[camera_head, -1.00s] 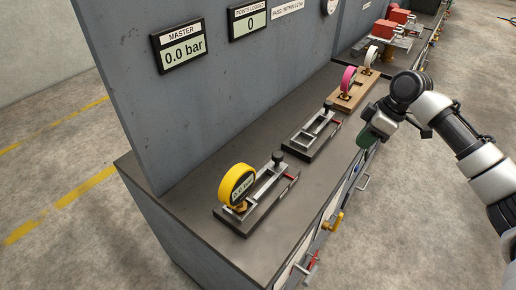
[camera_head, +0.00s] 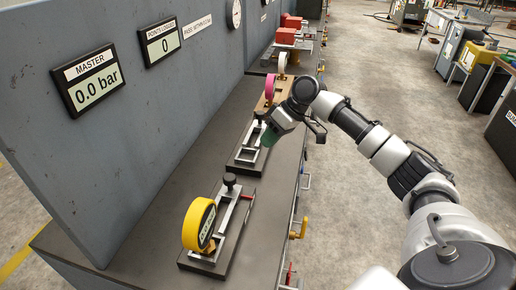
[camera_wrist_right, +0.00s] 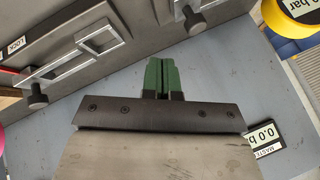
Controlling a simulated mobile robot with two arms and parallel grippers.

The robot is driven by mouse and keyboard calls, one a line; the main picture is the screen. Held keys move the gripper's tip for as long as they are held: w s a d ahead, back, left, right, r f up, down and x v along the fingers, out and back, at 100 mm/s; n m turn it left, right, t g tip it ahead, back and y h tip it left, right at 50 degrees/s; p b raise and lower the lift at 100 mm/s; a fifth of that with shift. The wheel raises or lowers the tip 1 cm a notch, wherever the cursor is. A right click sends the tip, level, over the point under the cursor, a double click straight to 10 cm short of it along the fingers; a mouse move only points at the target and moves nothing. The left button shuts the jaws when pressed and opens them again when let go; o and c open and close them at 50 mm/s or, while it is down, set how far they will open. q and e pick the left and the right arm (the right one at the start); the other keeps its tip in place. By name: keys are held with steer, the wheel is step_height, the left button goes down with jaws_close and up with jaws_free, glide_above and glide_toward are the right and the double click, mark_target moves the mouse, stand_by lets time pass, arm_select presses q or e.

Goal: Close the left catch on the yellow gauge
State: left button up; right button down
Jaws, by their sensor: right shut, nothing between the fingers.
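The yellow gauge (camera_head: 198,224) stands upright at the near end of a dark base plate (camera_head: 226,262) on the bench. Behind it on that plate are a metal frame (camera_head: 226,209), a black knob (camera_head: 230,180) and a thin red-tipped lever (camera_head: 247,196). I cannot tell which part is the left catch or its state. Part of the gauge (camera_wrist_right: 285,18) shows at the top right of the right wrist view. My right gripper (camera_head: 267,138), with green fingers together and empty (camera_wrist_right: 160,75), is above the second fixture, apart from the gauge. My left gripper is out of view.
A second fixture (camera_head: 246,157) without a gauge lies farther along, then a pink gauge (camera_head: 270,87) and a white one (camera_head: 282,63). The bench backs onto a grey panel (camera_head: 150,110) with displays. Bench top beside the yellow gauge's plate is clear.

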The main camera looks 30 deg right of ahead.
steer(key=a+f, duration=0.2)
steer(key=w+a+f+p, duration=0.1)
steer(key=a+f, duration=0.1)
steer(key=a, duration=0.1)
steer(key=a+f+p, duration=0.1)
steer(key=a+f, duration=0.1)
steer(key=shift+w+a+f, duration=0.15)
steer(key=shift+f, duration=0.25)
steer(key=shift+s+a+p, duration=0.2)
steer(key=shift+a+p, duration=0.15)
steer(key=shift+a, duration=0.15)
steer(key=shift+a+f, duration=0.1)
steer(key=shift+f, duration=0.05)
